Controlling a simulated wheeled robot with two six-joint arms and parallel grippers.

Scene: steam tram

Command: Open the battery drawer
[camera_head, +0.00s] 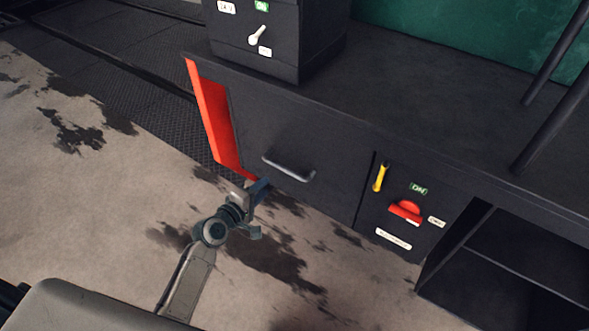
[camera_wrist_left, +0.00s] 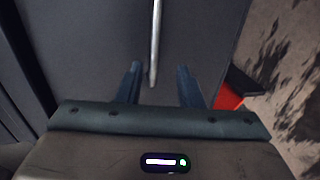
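The battery drawer (camera_head: 300,140) is a wide dark grey front in the cabinet, and it looks closed. Its grey bar handle (camera_head: 288,168) runs across the lower part of the front. In the left wrist view the handle (camera_wrist_left: 155,45) stands upright in the picture, between and beyond the fingers. My left gripper (camera_head: 262,188) is just below and left of the handle in the head view. In the left wrist view its two fingers (camera_wrist_left: 160,82) are apart, with nothing clearly held between them. My right gripper is not in view.
A red panel (camera_head: 212,115) edges the cabinet's left side. Right of the drawer is a panel with a yellow handle (camera_head: 380,177) and a red switch (camera_head: 405,211). A switch box (camera_head: 270,40) stands on top. Open shelves (camera_head: 510,270) are at lower right. The stained floor in front is clear.

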